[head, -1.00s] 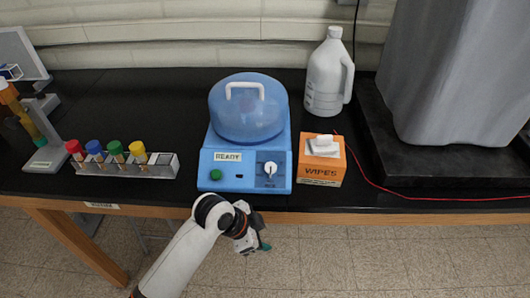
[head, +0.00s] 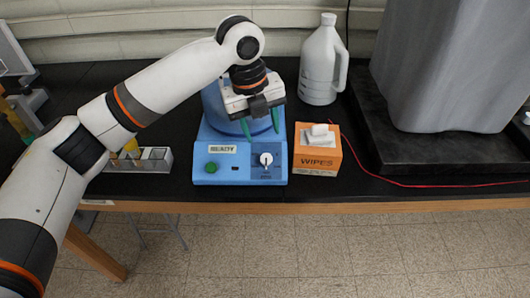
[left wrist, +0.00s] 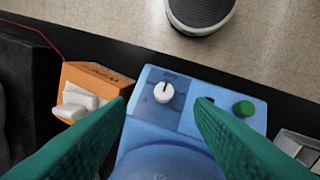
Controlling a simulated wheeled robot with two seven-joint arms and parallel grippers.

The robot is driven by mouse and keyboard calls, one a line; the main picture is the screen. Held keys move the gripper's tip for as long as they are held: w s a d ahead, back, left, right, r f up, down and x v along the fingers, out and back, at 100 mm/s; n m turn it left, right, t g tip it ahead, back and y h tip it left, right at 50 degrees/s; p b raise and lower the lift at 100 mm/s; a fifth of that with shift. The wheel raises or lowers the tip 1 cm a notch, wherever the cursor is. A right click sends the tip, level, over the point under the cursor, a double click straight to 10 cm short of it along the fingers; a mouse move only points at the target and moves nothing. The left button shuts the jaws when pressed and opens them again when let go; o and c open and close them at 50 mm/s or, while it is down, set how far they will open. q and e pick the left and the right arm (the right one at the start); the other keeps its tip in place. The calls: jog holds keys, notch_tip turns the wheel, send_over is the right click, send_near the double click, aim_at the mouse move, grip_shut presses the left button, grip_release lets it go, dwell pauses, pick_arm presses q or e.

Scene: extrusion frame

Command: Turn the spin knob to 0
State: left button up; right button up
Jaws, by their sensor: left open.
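The white spin knob (head: 266,159) is on the right of the front panel of the blue centrifuge (head: 225,176). It also shows in the left wrist view (left wrist: 163,93), with a dark pointer mark on it. The digits around it are too small to read. My left gripper (head: 262,130) is open and empty, its green fingers pointing down above the machine, just behind the knob. In the left wrist view the left gripper's fingers (left wrist: 160,108) stand apart on either side of the knob's line, not touching it. My right gripper is not in view.
A green button (head: 211,167) and a label reading READY (head: 222,149) are on the same panel. An orange wipes box (head: 317,160) stands close on the right, with a white jug (head: 322,65) behind. A tube rack (head: 150,160) is at the left, partly behind my arm.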

aim_at(265, 157)
pick_arm(q)
jog(key=shift+m, duration=0.3)
jog(key=f+p, duration=0.1)
jog(key=f, duration=0.5)
jog(key=w+d+f+p, duration=0.1)
jog(key=f, duration=0.2)
jog(key=shift+f+p, duration=0.3)
jog(key=shift+f, duration=0.1)
jog(key=shift+c, duration=0.6)
jog(key=shift+a, duration=0.1)
jog(key=c, duration=0.9)
